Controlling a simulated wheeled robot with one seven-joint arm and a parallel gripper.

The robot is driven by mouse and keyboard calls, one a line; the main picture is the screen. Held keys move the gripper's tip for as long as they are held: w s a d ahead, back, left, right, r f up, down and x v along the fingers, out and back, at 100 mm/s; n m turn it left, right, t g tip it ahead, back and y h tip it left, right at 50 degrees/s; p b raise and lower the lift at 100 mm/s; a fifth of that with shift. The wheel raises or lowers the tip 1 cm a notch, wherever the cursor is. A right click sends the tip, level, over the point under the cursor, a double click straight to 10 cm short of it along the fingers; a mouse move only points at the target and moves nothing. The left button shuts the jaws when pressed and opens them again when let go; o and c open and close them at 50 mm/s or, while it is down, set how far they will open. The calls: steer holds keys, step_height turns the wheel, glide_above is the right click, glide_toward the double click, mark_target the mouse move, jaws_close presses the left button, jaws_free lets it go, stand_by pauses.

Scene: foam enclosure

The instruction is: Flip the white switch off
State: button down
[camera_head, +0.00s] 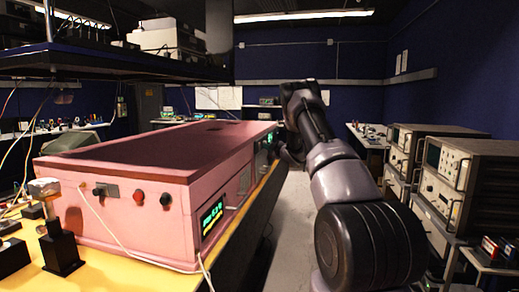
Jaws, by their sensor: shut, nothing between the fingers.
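A pink box-shaped device (150,160) stands on the yellow-topped bench at the left. Its near face carries a small toggle on a grey plate (107,190), a red button and a black knob. Its right side has green displays and small controls toward the far end. I cannot make out which control is the white switch. My arm reaches forward on the right of the device. My gripper (288,156) is small and dark beside the far end of that side panel. It is shut and holds nothing visible. I cannot tell whether it touches the panel.
A yellow bench top (120,268) holds the device, a white cable and a black stand with a pale top (60,245). Grey instruments (450,180) are stacked at the right. A dark shelf (110,62) hangs above. Clear floor (290,220) runs between bench and instruments.

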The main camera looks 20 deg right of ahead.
steer(key=shift+a, duration=0.1)
stand_by(0.7)
steer(key=shift+w+a, duration=0.35)
steer(key=shift+a, duration=0.1)
stand_by(0.8)
steer(key=shift+d, duration=0.1)
steer(key=shift+s+d, duration=0.25)
steer(key=shift+d, duration=0.05)
steer(key=shift+s+d+r, duration=0.2)
steer(key=shift+s+d, duration=0.5)
steer(key=shift+d, duration=0.35)
steer(key=shift+s+d+r, duration=0.2)
steer(key=shift+s+d, duration=0.5)
steer(key=shift+d, duration=0.35)
steer(key=shift+r, duration=0.1)
